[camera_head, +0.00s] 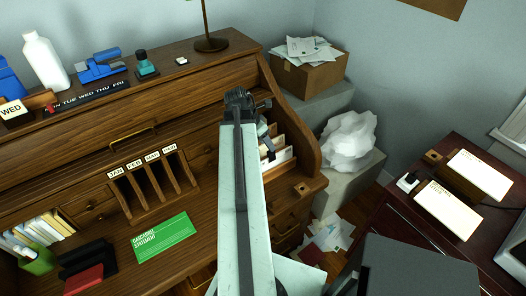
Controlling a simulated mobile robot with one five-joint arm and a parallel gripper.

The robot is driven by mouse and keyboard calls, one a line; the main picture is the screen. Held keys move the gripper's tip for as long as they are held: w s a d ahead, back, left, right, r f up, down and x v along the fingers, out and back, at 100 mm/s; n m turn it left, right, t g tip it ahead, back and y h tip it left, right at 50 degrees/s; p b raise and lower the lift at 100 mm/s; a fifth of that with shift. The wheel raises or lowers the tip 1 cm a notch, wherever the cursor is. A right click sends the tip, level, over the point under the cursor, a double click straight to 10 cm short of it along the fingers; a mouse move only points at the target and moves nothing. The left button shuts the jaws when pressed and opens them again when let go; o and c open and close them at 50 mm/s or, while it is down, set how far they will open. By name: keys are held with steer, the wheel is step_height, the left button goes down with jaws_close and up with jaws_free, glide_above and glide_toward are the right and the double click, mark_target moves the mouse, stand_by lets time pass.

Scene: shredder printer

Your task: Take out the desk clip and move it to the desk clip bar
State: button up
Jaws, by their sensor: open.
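My arm reaches up the middle of the view over the wooden roll-top desk (90,190). My gripper (243,97) is at its far end, small and dark, in front of the desk's upper right part. It looks empty, though its fingertips are hard to make out. A small dark clip-like piece (268,151) shows just right of the arm, by upright papers (278,155) in the desk's right side; I cannot tell whether it is the desk clip. A dark bar with weekday names (92,95) lies on the desk top; I cannot tell whether it is the desk clip bar.
Month-labelled slots (152,185) and a green card (162,236) are left of my arm. A white bottle (45,62), blue stapler-like item (100,66) and lamp base (211,45) stand on top. A box (308,75), white bag (348,140) and dark red desk (400,215) are right.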

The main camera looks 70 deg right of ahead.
mark_target(271, 154)
steer(key=b+x, duration=0.5)
steer(key=w+b+x, duration=0.1)
steer(key=b+x, duration=0.1)
steer(key=shift+s+a+f+b, duration=0.2)
steer(key=shift+f+b, duration=0.1)
steer(key=shift+f, duration=0.3)
steer(key=shift+d+f, duration=0.1)
steer(key=shift+f, duration=0.05)
steer(key=shift+s, duration=0.1)
jaws_close()
